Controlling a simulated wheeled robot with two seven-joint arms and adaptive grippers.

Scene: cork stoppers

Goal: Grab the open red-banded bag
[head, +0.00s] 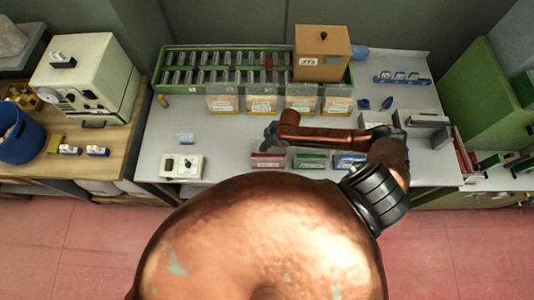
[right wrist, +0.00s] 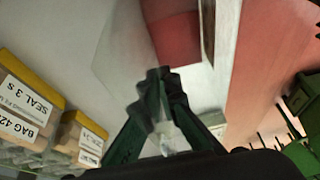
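The red-banded bag (head: 268,160) stands on the grey bench, at the left of a row with a green-banded bag (head: 311,160) and a blue-banded bag (head: 349,160). My right gripper (head: 268,142) reaches leftward over the row, with its tips at the top of the red-banded bag. In the right wrist view, the green-black fingers of my right gripper (right wrist: 162,76) come together at the tips. A pale clear sheet and a dark red patch of the bag (right wrist: 178,38) lie just beyond them. The fingers look closed on the bag's rim; the exact contact is small. My left gripper is out of view.
Labelled yellow-banded bags (head: 262,104) stand behind my right arm, before a green rack (head: 215,62) of stoppers. A brown box (head: 322,55) sits at the rack's right. A small white device (head: 182,166) is left of the red-banded bag. The bench left of centre has clear room.

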